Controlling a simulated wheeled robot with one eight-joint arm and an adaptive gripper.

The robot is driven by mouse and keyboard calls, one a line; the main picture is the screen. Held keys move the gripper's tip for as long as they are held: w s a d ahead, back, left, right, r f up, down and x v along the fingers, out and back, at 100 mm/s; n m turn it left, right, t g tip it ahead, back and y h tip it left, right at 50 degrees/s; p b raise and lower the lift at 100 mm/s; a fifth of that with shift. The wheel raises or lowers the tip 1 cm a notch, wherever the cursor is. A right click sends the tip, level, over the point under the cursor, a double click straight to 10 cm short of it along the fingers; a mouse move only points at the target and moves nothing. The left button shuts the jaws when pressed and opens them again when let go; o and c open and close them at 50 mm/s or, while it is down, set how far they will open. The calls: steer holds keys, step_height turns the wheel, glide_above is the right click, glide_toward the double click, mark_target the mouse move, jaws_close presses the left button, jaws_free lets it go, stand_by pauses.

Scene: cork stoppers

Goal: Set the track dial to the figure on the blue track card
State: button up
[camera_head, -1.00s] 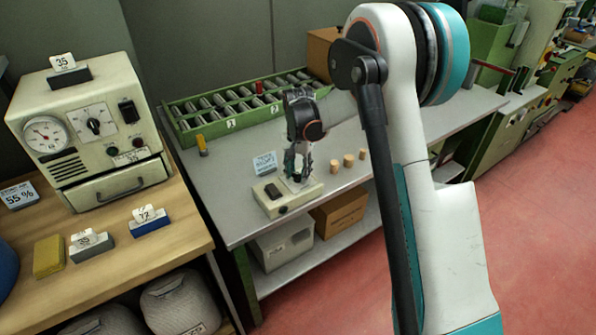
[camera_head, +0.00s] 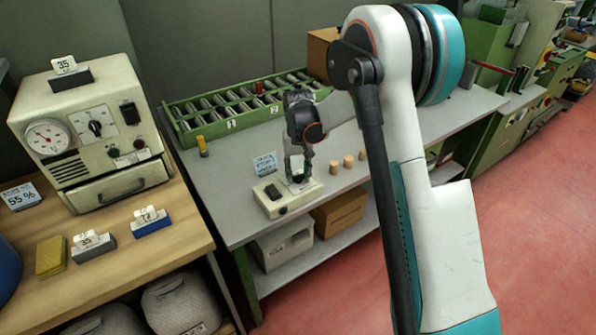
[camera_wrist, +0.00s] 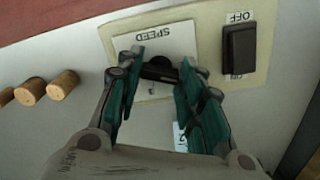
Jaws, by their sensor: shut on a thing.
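My gripper (camera_head: 298,176) is over the cream control box (camera_head: 272,207) at the front of the grey bench. In the wrist view my gripper (camera_wrist: 160,72) points down with its fingers shut on a black dial knob (camera_wrist: 160,68). The knob sits on a white plate marked SPEED (camera_wrist: 170,35), upside down in that view. The knob's pointer and most of the scale are hidden by the fingers. A black OFF/ON switch (camera_wrist: 239,49) is beside it on the box. A card in a blue holder (camera_head: 153,230) stands on the wooden table; it seems to read 72, but is blurred.
A pale blue sign (camera_head: 265,163) stands behind the box. Several corks (camera_head: 348,161) stand right of it. A green roller track (camera_head: 232,112) lies behind. On the left are a gauge cabinet (camera_head: 90,125), a grey card holder (camera_head: 93,248) and a yellow block (camera_head: 51,257).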

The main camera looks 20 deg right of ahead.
mark_target(298, 175)
steer(key=n, duration=0.4)
steer(key=shift+n, duration=0.4)
stand_by(0.4)
steer(key=o, duration=1.1)
steer(key=shift+c, duration=0.2)
step_height(298, 175, up, 12)
